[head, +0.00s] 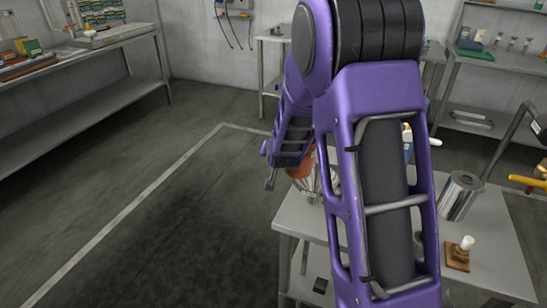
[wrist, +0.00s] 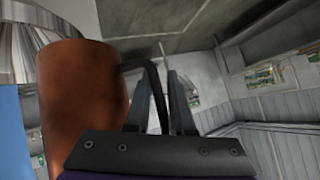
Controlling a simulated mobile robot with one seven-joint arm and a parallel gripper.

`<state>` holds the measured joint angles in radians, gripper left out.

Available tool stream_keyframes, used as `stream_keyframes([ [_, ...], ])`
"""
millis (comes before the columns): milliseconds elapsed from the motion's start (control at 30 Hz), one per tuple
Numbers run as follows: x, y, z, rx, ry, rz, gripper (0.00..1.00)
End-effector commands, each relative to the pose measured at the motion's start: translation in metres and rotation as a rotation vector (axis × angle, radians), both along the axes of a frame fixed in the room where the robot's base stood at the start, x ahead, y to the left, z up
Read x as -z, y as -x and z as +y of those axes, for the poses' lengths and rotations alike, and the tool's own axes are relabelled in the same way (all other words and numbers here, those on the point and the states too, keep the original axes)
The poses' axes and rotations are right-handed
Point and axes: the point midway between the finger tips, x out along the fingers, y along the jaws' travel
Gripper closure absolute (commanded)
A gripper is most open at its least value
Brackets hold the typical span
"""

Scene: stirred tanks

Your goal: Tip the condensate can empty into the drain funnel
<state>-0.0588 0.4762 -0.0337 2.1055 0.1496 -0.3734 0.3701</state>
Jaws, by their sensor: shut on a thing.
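The condensate can (head: 302,167) is a copper-brown vessel, mostly hidden behind my purple arm in the head view. In the wrist view the can (wrist: 82,105) fills the left side, with a dark handle (wrist: 150,68) reaching toward the fingers. My gripper (wrist: 166,90) is shut on this handle, with the can body beside the fingers. The gripper also shows in the head view (head: 272,170), left of the can. A shiny metal shape (head: 309,188), probably the drain funnel, is just below the can, partly hidden. I cannot tell the can's exact tilt or see inside it.
A steel table (head: 495,225) stands under and right of my arm. It carries a steel beaker (head: 461,195) and a wooden block with a white piece (head: 459,254). A bent dark pipe (head: 510,140) rises at right. The floor at left is clear.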

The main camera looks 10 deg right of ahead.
Motion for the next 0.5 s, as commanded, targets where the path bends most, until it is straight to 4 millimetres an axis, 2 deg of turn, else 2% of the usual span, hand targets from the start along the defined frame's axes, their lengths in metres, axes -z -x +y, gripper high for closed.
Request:
stream_keyframes([
  [167,0.001,0.001,0.000,0.003,-0.048,-0.025,1.00],
  [500,-0.011,0.000,0.004,0.000,-0.202,-0.127,1.00],
])
